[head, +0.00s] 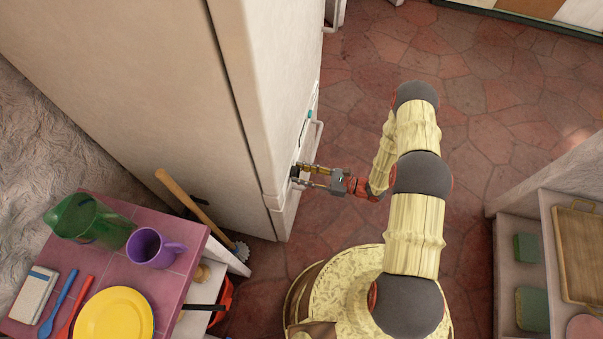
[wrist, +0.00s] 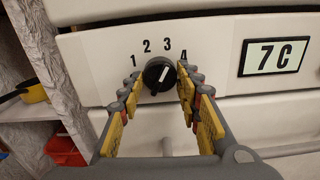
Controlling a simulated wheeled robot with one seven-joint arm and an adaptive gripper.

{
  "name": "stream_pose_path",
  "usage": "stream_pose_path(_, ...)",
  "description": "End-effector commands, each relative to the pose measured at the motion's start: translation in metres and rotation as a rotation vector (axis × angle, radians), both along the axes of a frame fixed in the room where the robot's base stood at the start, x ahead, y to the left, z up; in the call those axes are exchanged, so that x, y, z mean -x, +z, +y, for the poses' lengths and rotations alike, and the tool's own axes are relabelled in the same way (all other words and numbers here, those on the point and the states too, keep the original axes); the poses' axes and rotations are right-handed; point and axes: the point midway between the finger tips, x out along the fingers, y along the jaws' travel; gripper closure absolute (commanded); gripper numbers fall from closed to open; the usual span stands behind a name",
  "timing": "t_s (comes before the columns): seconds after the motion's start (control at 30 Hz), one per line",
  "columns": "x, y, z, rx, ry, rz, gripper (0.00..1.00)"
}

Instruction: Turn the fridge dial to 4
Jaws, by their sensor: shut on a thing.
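The fridge dial (wrist: 158,76) is a round black knob with a white pointer mark, on the white fridge panel. The numbers 1, 2, 3 and 4 (wrist: 183,55) are printed in an arc above it. The white mark tilts up and to the right, roughly between 3 and 4. My gripper (wrist: 157,86) has its yellow-padded fingers on either side of the knob, shut on it. In the head view my gripper (head: 299,177) reaches left to the fridge front (head: 280,190), where the fingers largely hide the dial.
A fridge handle (head: 315,140) stands out near my gripper. A pink-tiled counter (head: 185,232) with a purple mug (head: 148,248) and yellow plate (head: 115,314) is lower left. Open red floor (head: 470,90) lies right of the fridge.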

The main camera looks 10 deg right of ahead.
Motion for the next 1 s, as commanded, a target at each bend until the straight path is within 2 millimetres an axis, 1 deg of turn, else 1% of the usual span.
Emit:
stream_pose_path(0.3,0.0005,0.0,0.0001,-0.085,0.0,0.237,0.91)
stream_pose_path(0.5,0.0007,-0.0002,0.0001,-0.13,0.0,0.363,0.91)
stream_pose_path(0.7,0.0004,0.0,0.0,-0.16,-0.001,0.446,0.91)
stream_pose_path(1.0,0.0006,-0.0002,0.0,-0.177,-0.001,0.492,0.91)
